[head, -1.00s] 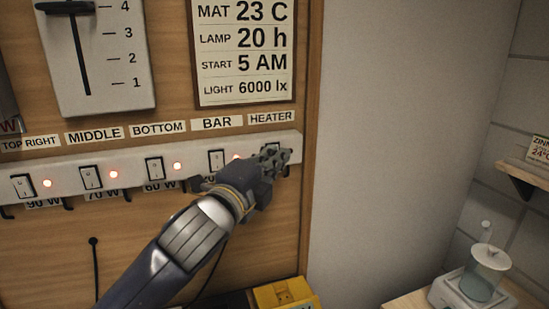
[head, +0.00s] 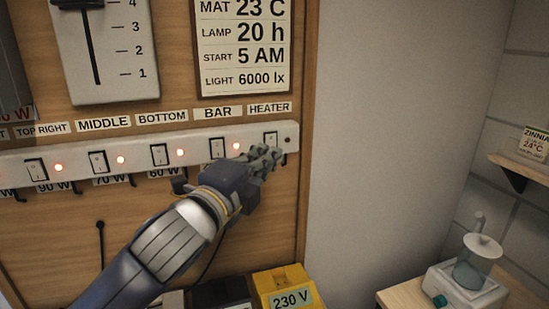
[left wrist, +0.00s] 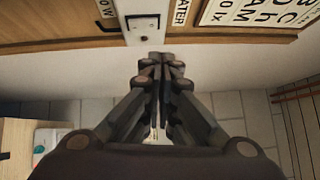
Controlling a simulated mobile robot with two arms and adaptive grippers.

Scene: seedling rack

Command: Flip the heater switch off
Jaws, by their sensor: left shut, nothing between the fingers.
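The heater switch (head: 270,138) is at the right end of the white switch strip (head: 130,158), under the HEATER label (head: 269,108). Its upper part shows in the head view; my fingers cover the lower part. My left gripper (head: 274,156) is shut and empty, just in front of the strip's right end. In the left wrist view the switch (left wrist: 143,21) shows beyond the shut fingertips (left wrist: 155,58), with a small unlit-looking round spot near it. I cannot tell whether the fingertips touch the switch. My right gripper is out of view.
Other switches (head: 217,148) with lit red lamps line the strip to the left. Hooks stick out below it. A yellow 230 V box (head: 284,284) stands below. A wall shelf (head: 520,170) and a small white device (head: 467,287) are at right; plain wall lies between.

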